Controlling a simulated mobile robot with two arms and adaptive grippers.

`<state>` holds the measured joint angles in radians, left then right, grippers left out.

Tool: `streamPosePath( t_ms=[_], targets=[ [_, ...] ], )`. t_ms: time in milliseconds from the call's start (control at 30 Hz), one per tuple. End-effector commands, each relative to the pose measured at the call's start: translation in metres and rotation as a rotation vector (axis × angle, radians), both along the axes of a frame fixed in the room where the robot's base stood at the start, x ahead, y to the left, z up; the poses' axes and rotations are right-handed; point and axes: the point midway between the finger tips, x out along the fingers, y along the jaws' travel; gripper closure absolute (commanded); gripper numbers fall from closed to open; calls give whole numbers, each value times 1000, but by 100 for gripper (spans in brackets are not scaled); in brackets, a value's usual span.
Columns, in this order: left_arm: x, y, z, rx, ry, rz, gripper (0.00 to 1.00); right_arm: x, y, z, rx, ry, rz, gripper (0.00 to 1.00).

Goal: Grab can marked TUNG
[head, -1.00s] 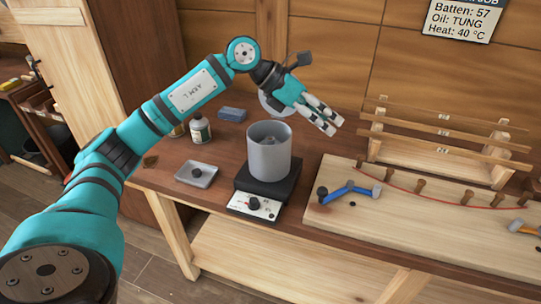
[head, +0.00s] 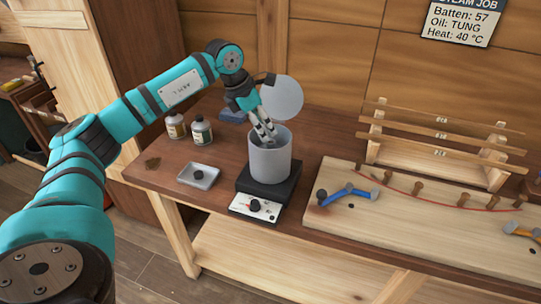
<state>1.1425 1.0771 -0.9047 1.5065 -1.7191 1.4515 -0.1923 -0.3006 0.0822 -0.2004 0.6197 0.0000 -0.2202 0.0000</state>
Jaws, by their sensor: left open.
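Two small cans with pale labels stand on the left of the bench: one can (head: 175,127) with a brownish label and one can (head: 202,131) with a greenish label. The lettering is too small to read, so I cannot tell which is marked TUNG. My left gripper (head: 269,138) is open and empty, pointing down at the mouth of a grey cylindrical pot (head: 269,163). Its fingertips overlap the pot's opening; how deep they reach is unclear. The gripper is to the right of both cans and apart from them. My right gripper is out of view.
The pot stands on a black heater (head: 256,207) with a knob. A round grey disc (head: 283,98) is behind it. A small tray (head: 198,175) and a blue block (head: 234,116) lie nearby. A wall sign (head: 458,22) reads "Oil: TUNG". A batten rack (head: 440,145) stands right.

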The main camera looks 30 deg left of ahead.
Motion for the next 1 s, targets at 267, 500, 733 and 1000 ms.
streamPosePath(
  t_ms=[267,500,733,1000],
  targets=[
    [7,-3,-19,-1,4,0,49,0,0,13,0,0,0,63],
    [18,-8,-51,-2,0,0,49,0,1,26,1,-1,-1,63],
    [20,-9,-56,-1,-2,0,49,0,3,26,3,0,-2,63],
    [20,-9,-56,-1,-2,0,75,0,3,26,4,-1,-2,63]
  ],
)
